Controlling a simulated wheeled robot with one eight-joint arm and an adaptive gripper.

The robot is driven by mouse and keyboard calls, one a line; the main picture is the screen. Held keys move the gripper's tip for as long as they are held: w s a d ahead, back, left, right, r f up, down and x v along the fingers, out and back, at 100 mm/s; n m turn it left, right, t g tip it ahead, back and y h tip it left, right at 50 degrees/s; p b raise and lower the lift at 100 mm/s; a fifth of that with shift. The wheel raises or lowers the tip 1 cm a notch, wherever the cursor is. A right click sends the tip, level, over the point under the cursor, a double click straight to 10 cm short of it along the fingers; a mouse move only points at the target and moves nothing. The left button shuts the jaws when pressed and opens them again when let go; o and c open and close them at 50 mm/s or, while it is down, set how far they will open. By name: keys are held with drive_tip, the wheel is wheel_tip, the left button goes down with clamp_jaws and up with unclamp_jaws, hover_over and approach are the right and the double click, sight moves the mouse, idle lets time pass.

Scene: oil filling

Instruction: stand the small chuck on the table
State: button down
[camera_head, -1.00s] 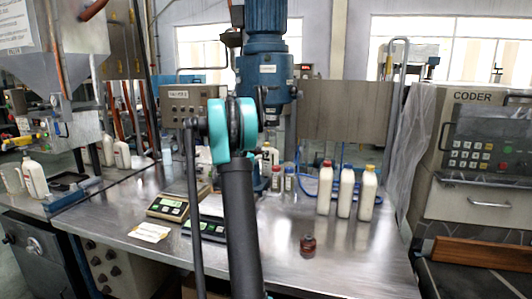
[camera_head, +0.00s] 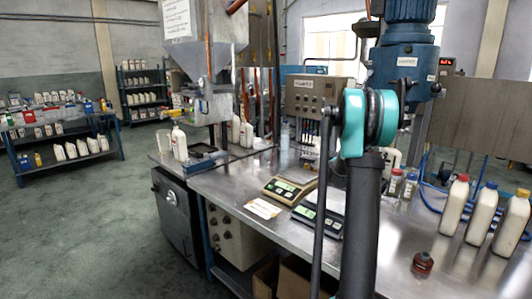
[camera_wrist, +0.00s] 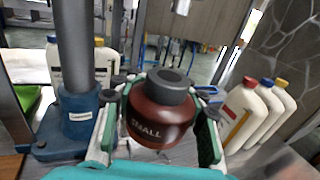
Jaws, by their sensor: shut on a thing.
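The small chuck (camera_wrist: 160,122) is a dark brown rounded body marked SMALL, with a grey ring-shaped top. In the wrist view it sits between the fingers of my gripper (camera_wrist: 162,98), which is shut on it, its top up and slightly tilted. Its underside is hidden, so I cannot tell whether it touches the table. In the head view my gripper and this chuck are hidden behind my arm. The metal table (camera_head: 380,262) shows there, with another brown-red chuck-like piece (camera_head: 422,264) standing on it.
Bottles with red, blue and yellow caps (camera_head: 482,215) stand at the table's right. The blue machine's post and base (camera_wrist: 80,115) are close on the left in the wrist view. Two scales (camera_head: 290,187) and a paper label (camera_head: 263,208) lie left of my arm. Bare table surrounds the brown-red piece.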

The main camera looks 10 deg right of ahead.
drive_tip(key=w+a+f+n+t+y, duration=0.3)
drive_tip(key=a, duration=0.4)
drive_tip(key=w+a+f+n+t+y, duration=0.2)
drive_tip(key=w+a+f+t, duration=0.1)
drive_tip(key=a, duration=0.4)
drive_tip(key=w+a+f+n+t+y, duration=0.3)
drive_tip(key=a, duration=0.4)
drive_tip(key=a+f+n+t+y, duration=0.1)
drive_tip(key=a+n+y, duration=0.1)
drive_tip(key=a, duration=0.4)
drive_tip(key=s+a+f+n+t+y, duration=0.1)
drive_tip(key=a+f+n+y, duration=0.1)
drive_tip(key=a+y, duration=0.2)
drive_tip(key=a+f+n+y, duration=0.1)
drive_tip(key=a+n+y, duration=0.1)
drive_tip(key=a, duration=0.7)
drive_tip(key=shift+s+a+f+t+y, duration=0.25)
drive_tip(key=shift+s+a+t+y, duration=0.15)
drive_tip(key=shift+y, duration=0.1)
